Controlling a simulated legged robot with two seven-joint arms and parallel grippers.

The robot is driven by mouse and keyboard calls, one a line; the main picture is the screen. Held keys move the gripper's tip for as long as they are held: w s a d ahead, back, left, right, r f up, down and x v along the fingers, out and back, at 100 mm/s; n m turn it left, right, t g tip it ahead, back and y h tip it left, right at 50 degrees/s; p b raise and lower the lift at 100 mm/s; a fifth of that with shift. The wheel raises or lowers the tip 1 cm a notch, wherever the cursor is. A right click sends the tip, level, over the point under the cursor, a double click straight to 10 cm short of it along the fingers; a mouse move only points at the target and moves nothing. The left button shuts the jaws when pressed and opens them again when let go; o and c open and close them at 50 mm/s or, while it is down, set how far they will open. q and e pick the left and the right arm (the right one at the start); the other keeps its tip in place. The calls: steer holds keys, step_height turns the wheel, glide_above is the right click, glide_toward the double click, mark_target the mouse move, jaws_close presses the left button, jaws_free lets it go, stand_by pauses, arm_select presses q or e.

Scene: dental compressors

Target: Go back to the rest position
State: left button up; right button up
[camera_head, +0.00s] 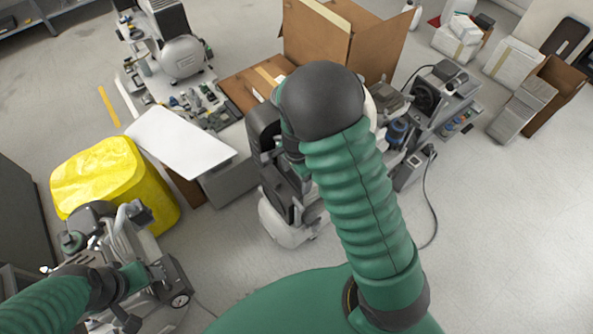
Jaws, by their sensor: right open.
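My right arm, with its green ribbed sleeve and black elbow cap, rises from the bottom right and bends near the top middle. My right gripper (290,213) hangs below the bend, partly hidden by the arm. It is open, and I see nothing held in it. My left arm enters at the bottom left, its green sleeve running to the right. The left arm's end overlaps a grey machine with a round gauge, and I cannot make out the left gripper's fingers.
A yellow bin (150,205) stands at the left beside a white panel (178,140). An open cardboard box (318,38) stands behind my right arm. Compressor equipment (425,98) with a cable is right of it. The lower right floor is clear.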

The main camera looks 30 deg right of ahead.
arm_select(q)
steer(key=shift+d+r, duration=0.2)
steer(key=shift+d, duration=0.25)
arm_select(e)
steer(key=shift+d+r, duration=0.4)
steer(key=shift+d, duration=0.05)
arm_select(q)
steer(key=shift+a, duration=0.1)
steer(key=p+v, duration=0.2)
steer(key=w+p+v, duration=0.1)
steer(key=p+v, duration=0.1)
steer(key=shift+a+r, duration=0.1)
steer(key=shift+r, duration=0.05)
arm_select(e)
steer(key=s+a+r+n+t, duration=0.1)
steer(key=s+a+r+n, duration=0.2)
steer(key=r+n, duration=0.3)
steer(key=s+a+r+n+t, duration=0.1)
steer(key=s+a+r+n, duration=0.3)
steer(key=n, duration=0.7)
step_height(320, 180, up, 4)
steer(key=shift+s+f, duration=0.25)
steer(key=shift+s, duration=0.85)
arm_select(q)
steer(key=shift+s, duration=0.1)
arm_select(e)
steer(key=shift+s, duration=0.15)
